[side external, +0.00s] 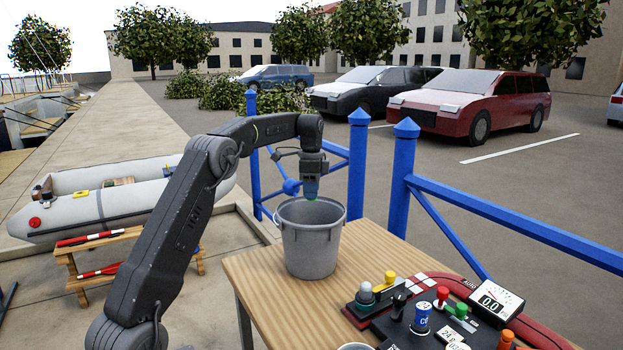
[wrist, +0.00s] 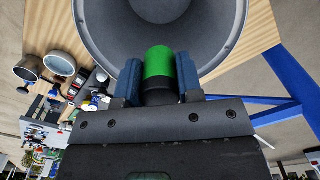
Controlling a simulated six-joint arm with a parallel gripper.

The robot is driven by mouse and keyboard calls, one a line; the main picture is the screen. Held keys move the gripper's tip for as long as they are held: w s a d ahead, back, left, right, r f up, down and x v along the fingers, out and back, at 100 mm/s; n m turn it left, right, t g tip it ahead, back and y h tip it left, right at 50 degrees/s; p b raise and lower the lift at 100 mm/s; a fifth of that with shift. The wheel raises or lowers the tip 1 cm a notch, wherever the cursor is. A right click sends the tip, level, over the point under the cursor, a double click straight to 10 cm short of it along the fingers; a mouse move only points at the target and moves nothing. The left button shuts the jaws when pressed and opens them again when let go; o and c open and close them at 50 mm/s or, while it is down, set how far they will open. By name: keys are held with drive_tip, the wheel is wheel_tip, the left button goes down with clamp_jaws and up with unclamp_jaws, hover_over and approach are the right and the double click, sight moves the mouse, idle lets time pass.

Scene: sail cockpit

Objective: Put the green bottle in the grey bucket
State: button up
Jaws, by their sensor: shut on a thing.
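The grey bucket (side external: 309,250) stands upright on the wooden table, its mouth open upward. In the wrist view the bucket's rim and inside (wrist: 112,38) fill the top of the picture. My gripper (side external: 311,190) is directly above the bucket's mouth, pointing down. In the wrist view its two blue fingers (wrist: 159,82) are shut on the green bottle (wrist: 159,62) from both sides. The bottle's green end points towards the bucket's inside.
The wooden table (side external: 255,290) has free room left of the bucket. Blue railings (side external: 402,175) stand behind the table.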

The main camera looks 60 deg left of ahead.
drive_tip(key=shift+f, duration=2.55)
drive_tip(key=o, duration=1)
drive_tip(key=shift+r, duration=0.1)
drive_tip(key=shift+r, duration=3.4)
drive_tip(key=shift+d, duration=0.1)
